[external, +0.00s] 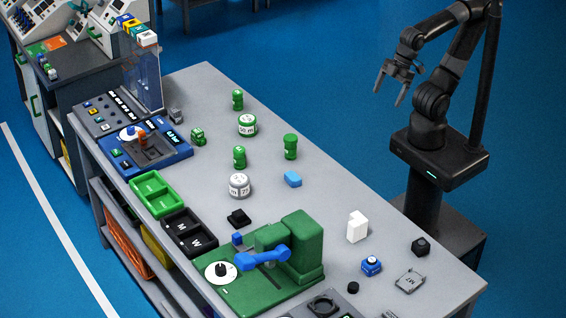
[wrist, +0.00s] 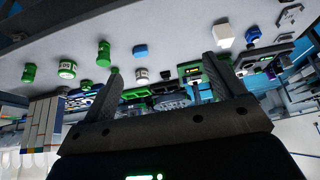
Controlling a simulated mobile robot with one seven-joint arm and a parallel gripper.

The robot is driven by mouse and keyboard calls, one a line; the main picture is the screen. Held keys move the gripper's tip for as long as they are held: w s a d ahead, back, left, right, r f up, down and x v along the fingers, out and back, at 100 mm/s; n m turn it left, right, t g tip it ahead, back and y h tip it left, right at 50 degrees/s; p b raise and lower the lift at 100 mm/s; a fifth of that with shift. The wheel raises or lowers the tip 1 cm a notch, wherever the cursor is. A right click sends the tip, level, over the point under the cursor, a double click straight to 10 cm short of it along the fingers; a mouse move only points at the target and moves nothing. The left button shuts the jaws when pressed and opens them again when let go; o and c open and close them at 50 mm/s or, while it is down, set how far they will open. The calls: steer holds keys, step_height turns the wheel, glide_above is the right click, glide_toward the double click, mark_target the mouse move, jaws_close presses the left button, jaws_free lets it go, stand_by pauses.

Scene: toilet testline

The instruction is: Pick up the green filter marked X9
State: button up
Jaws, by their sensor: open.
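Several small green cylinders stand on the grey table in the external view: one at the back (external: 237,100), one near the blue panel (external: 198,137), one in the middle (external: 239,157) and one to the right (external: 290,146). Their markings are too small to read, so I cannot tell which is X9. Green pieces also show in the wrist view, one left of centre (wrist: 103,53) and one at far left (wrist: 29,73). My gripper (external: 390,92) is open and empty, off the table's right side; in the wrist view its fingers (wrist: 162,68) are spread apart.
A green-and-white jar (external: 247,125), white jar (external: 239,186) and blue block (external: 292,179) stand among the cylinders. Green and black trays (external: 152,193) line the left edge. A green machine (external: 300,245) with a blue handle and a white block (external: 357,227) stand nearer the front.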

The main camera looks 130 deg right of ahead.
steer(key=c, duration=0.3)
steer(key=shift+c, duration=0.2)
steer(key=m+g, duration=0.1)
glide_toward(291, 137)
steer(key=x, duration=0.2)
steer(key=shift+h, duration=0.3)
steer(key=shift+a+x, duration=0.15)
steer(key=shift+x, duration=2.5)
steer(key=shift+a+x, duration=0.1)
steer(key=shift+x, duration=2.5)
